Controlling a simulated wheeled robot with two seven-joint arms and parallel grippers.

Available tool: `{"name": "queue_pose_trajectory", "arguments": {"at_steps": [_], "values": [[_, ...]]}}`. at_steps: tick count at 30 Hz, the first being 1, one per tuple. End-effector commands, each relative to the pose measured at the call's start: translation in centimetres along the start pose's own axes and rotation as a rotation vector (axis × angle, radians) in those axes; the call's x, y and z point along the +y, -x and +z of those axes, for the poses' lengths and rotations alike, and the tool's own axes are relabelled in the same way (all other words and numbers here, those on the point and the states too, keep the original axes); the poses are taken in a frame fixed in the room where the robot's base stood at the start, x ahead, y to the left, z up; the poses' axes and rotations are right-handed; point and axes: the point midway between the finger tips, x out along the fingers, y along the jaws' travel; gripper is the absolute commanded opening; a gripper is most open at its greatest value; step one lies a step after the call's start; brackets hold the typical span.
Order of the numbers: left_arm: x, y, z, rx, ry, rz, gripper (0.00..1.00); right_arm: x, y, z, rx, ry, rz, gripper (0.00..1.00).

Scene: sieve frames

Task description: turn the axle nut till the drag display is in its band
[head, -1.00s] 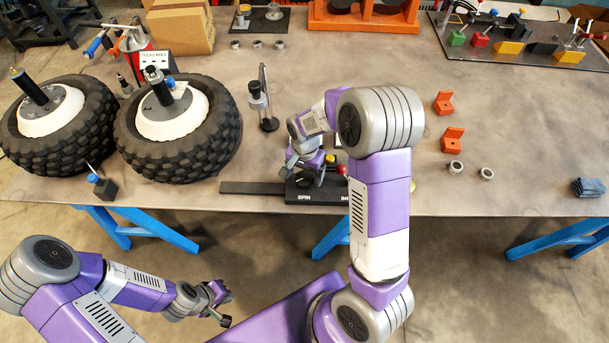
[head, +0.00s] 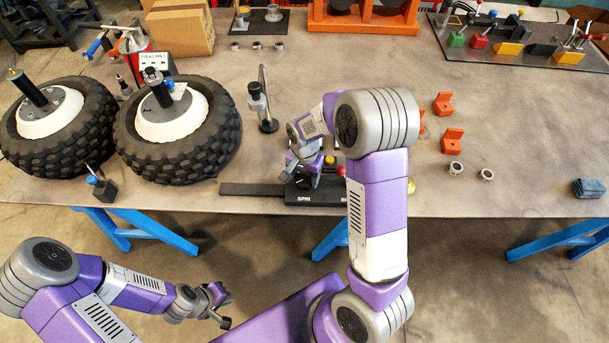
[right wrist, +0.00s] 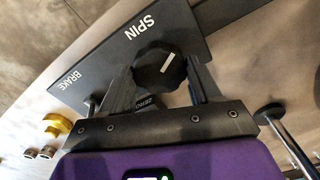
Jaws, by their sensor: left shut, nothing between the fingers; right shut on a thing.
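Two knobbly tyres with white hubs lie on the bench: the left wheel (head: 43,120) and the right wheel (head: 178,125). A dark axle post rises from each hub. No axle nut can be made out at this size. My right gripper (head: 311,176) is at a black box (head: 330,197) lettered SPIN and BRAKE. In the right wrist view its fingers (right wrist: 165,85) are shut on a black knob (right wrist: 160,68) with a white mark, beside the word SPIN. My left gripper (head: 222,300) is shut and empty, in front of the bench. A white panel (head: 152,57) stands behind the wheels; its small text is unreadable.
A bottle-like stand (head: 264,105) is behind the black box. Orange blocks (head: 453,141) and metal rings (head: 455,168) lie to the right, past my arm. A small black block (head: 104,190) is near the front edge. The bench's right front is mostly clear.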

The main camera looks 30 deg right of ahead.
Motion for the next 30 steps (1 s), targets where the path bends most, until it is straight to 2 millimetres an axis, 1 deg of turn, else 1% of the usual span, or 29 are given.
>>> {"name": "queue_pose_trajectory", "arguments": {"at_steps": [5,11,30], "values": [[0.04,0.10,0.00,0.000,0.000,0.000,0.00,-0.02,0.03,0.00,0.001,0.067,0.001,0.32],[0.10,0.27,0.01,0.000,0.000,0.000,0.00,-0.04,0.04,0.00,0.001,0.205,0.001,0.32],[0.32,0.85,0.04,0.000,0.000,0.000,0.00,-0.13,0.03,0.06,0.000,0.789,0.001,0.32]]}}
